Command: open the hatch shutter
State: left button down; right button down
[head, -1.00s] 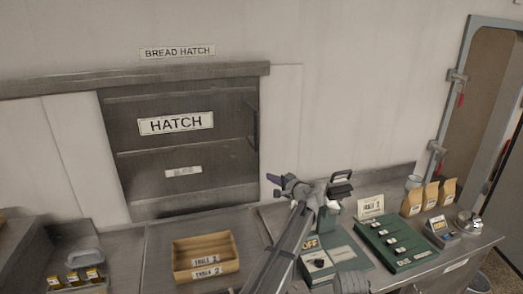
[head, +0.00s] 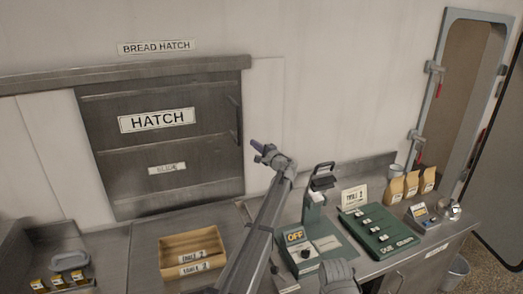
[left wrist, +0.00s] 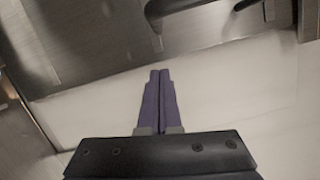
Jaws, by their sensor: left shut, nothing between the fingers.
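The hatch shutter (head: 205,155) is a dark metal panel labelled HATCH and SLIDE, set in the wall under a metal rail (head: 120,73). It covers the opening. Its dark vertical handle (head: 234,118) is at its right edge. My left gripper (head: 254,144) is in front of the wall just right of the handle, apart from it, shut and empty. In the left wrist view the purple fingers (left wrist: 160,90) are together against the pale wall, with the dark shutter (left wrist: 90,35) beyond their tips. My right gripper is not recognisable in view.
A cardboard tray (head: 193,240) stands on the counter below the shutter. Right of my arm are a green machine with an OFF label (head: 315,243), a green panel (head: 380,232) and several paper bags (head: 411,184).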

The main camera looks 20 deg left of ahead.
pick_arm(q)
jog(key=a, duration=0.1)
jog(key=s+a, duration=0.1)
jog(key=a, duration=0.2)
jog(key=shift+s+r+p, duration=0.3)
jog(key=shift+r+p, duration=0.1)
pick_arm(e)
jog(key=shift+r, duration=0.4)
